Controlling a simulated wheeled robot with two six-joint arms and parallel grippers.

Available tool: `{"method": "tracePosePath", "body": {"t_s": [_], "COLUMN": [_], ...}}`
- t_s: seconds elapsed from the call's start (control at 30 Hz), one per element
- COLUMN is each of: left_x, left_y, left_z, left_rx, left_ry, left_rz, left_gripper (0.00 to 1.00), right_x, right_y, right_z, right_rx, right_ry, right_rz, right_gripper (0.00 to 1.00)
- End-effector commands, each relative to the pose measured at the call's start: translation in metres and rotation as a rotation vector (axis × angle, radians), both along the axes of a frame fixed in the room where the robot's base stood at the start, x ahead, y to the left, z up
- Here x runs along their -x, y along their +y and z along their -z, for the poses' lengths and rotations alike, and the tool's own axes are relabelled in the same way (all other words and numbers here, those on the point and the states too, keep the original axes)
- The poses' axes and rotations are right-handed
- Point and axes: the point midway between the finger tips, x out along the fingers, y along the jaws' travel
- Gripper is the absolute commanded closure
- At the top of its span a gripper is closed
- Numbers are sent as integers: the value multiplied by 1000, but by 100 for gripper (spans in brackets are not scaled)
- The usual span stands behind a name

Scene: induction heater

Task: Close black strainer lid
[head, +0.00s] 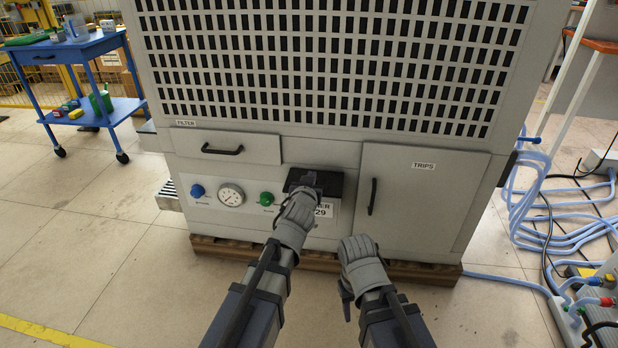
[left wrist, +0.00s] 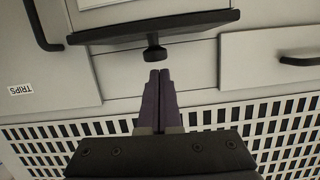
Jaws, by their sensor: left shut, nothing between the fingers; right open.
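The black strainer lid (head: 332,182) sits low on the cabinet front, above a partly covered white label ending in 29. In the left wrist view, which is upside down, the lid (left wrist: 190,24) shows nearly edge-on, standing out from the panel, with a black knob (left wrist: 154,52) on it. My left gripper (head: 306,182) is in front of the lid and hides part of it. Its fingers (left wrist: 159,74) are shut and empty, their tips just short of the knob with a small gap. My right gripper (head: 356,248) is open and empty, below and right of the lid.
The TRIPS door (head: 425,200) with a black handle is right of the lid. The FILTER drawer (head: 225,147), a gauge (head: 231,195) and two knobs are left of it. Blue hoses (head: 530,220) lie at right. A blue cart (head: 75,75) stands far left.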

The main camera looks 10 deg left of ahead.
Motion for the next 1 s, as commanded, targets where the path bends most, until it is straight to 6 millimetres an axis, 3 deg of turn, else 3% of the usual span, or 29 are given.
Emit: {"method": "tracePosePath", "body": {"t_s": [0.77, 1.0], "left_x": [0, 0], "left_y": [-1, 0], "left_z": [7, -10], "left_rx": [-4, -4], "left_ry": [1, 1], "left_rz": [0, 0], "left_gripper": [100, 100], "right_x": [0, 0], "right_y": [0, 0], "right_z": [7, -10], "right_rx": [0, 0], "right_ry": [0, 0], "right_rz": [2, -1], "right_gripper": [50, 50]}}
